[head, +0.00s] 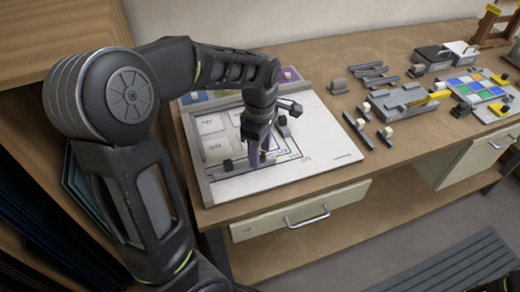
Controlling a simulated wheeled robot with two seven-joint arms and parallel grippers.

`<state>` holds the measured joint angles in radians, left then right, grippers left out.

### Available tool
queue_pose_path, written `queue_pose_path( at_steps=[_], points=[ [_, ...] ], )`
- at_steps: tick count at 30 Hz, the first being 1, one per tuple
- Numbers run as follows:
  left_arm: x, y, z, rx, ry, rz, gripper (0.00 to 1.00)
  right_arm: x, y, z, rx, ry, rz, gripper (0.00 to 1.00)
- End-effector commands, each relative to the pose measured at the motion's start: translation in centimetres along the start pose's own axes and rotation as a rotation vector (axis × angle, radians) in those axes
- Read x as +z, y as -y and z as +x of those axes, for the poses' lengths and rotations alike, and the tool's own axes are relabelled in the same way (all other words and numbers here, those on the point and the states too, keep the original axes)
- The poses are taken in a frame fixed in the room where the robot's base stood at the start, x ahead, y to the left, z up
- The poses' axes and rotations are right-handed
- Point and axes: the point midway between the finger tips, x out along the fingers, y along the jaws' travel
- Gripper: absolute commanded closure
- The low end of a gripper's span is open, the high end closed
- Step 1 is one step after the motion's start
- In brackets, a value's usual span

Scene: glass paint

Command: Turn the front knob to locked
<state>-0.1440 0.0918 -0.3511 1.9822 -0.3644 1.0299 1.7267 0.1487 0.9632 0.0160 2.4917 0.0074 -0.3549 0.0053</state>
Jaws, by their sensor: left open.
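A white panel board (320,152) with printed areas and lines lies at the left of the wooden table. My left arm comes in from the left and reaches over this board. My left gripper (262,155) points down at the board's middle, low over its surface, and is open. A small dark knob-like part (228,164) stands near the board's front, left of the gripper. Another small dark part with some green (283,121) is just right of the wrist. I cannot tell which is the front knob or how it is turned; the gripper hides part of the board. My right gripper is out of view.
Grey holders and small blocks (404,98) lie on the table right of the board. A colour palette tray (478,88) is farther right. A drawer (300,209) with a metal handle is under the table's front edge. Bare tabletop lies around the holders.

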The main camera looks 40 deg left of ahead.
Motion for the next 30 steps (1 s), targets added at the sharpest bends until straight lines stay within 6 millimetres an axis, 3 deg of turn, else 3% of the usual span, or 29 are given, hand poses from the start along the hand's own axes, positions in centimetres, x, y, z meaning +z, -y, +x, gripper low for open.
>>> queue_pose_path(
  at_steps=[9,27,30],
  points=[
    [-0.01,0.02,0.26,0.000,0.000,0.000,0.51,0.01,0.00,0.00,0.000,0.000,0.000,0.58],
    [-0.01,0.02,0.23,0.000,0.000,0.000,1.00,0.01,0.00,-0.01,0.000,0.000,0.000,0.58],
    [-0.01,0.02,0.23,0.000,0.000,-0.001,1.00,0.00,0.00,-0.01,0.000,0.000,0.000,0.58]
  ],
)
